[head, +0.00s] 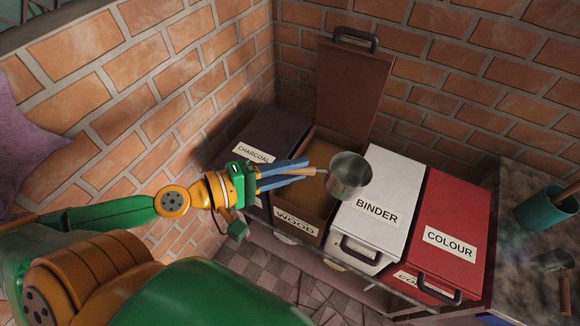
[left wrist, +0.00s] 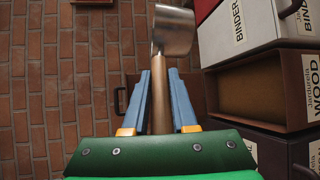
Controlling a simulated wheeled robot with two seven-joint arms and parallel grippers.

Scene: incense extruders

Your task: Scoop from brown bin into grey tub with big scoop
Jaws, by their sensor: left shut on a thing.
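My left gripper (head: 306,170) comes in from the left with its blue fingers shut on the wooden handle of the big scoop. The scoop's grey metal cup (head: 350,178) is above the bins, overlapping the right edge of the brown bin and the left edge of the BINDER bin. Only grey metal shows inside the cup. The brown bin, labelled WOOD (head: 296,221), is open with its lid raised behind, and brown material shows inside. In the left wrist view the scoop cup (left wrist: 173,32) is beyond the fingers, and the open bin (left wrist: 262,86) is to the right. I see no grey tub.
A dark CHARCOAL bin (head: 270,137), a white BINDER bin (head: 385,190) and a red COLOUR bin (head: 452,215) stand in the row, lids closed. A teal pot (head: 540,212) and a small metal scoop (head: 556,261) are on the right counter. Brick walls close off the back.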

